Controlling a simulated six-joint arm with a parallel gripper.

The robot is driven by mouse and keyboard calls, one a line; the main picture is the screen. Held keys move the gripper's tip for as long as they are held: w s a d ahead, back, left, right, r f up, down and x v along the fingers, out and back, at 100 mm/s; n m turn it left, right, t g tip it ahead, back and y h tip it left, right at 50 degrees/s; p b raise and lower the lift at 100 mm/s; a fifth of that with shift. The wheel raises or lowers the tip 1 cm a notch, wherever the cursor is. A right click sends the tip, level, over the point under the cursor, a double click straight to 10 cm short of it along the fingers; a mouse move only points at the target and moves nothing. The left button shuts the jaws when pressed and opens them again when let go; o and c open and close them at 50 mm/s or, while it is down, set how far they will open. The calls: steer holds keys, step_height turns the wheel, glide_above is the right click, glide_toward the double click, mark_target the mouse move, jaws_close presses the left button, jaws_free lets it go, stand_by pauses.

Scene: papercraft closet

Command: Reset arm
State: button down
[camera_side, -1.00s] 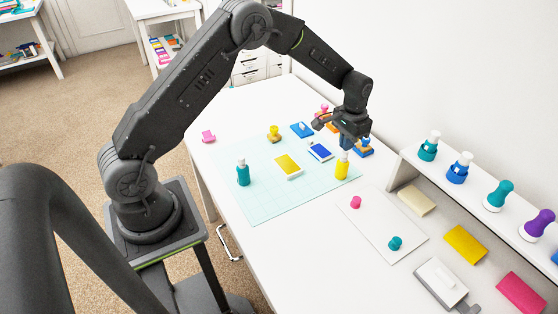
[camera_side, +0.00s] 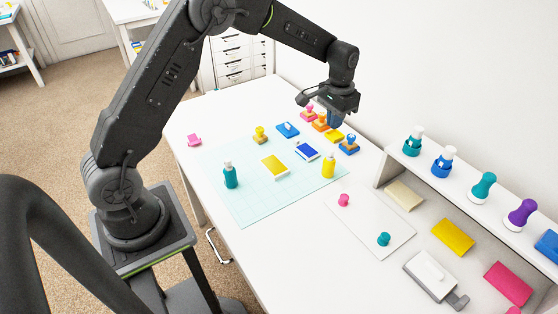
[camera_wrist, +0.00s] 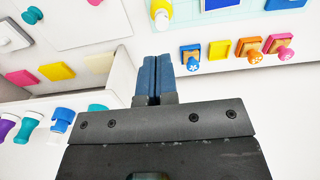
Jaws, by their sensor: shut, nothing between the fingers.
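My gripper (camera_side: 334,119) is shut and empty, raised above the back right part of the white table (camera_side: 240,115). In the wrist view its blue fingertips (camera_wrist: 157,78) are pressed together with nothing between them. Below and near it in the side view are a pink stamp (camera_side: 308,111), an orange stamp (camera_side: 320,124), a yellow pad (camera_side: 334,135) and a blue-topped stamp (camera_side: 349,144). My gripper appears apart from all of them.
A pale cutting mat (camera_side: 245,205) holds a teal bottle (camera_side: 230,175), a yellow bottle (camera_side: 328,166) and ink pads. A shelf (camera_side: 390,165) with several bottles stands at the right, by the wall. The air around my gripper looks clear.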

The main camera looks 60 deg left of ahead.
steer(key=s+d+r+t, duration=0.3)
steer(key=s+r, duration=1.2)
steer(key=s+d+t, duration=0.1)
steer(key=s+t, duration=0.1)
steer(key=s, duration=1.4)
steer(key=shift+s+d, duration=0.25)
steer(key=shift+d, duration=0.15)
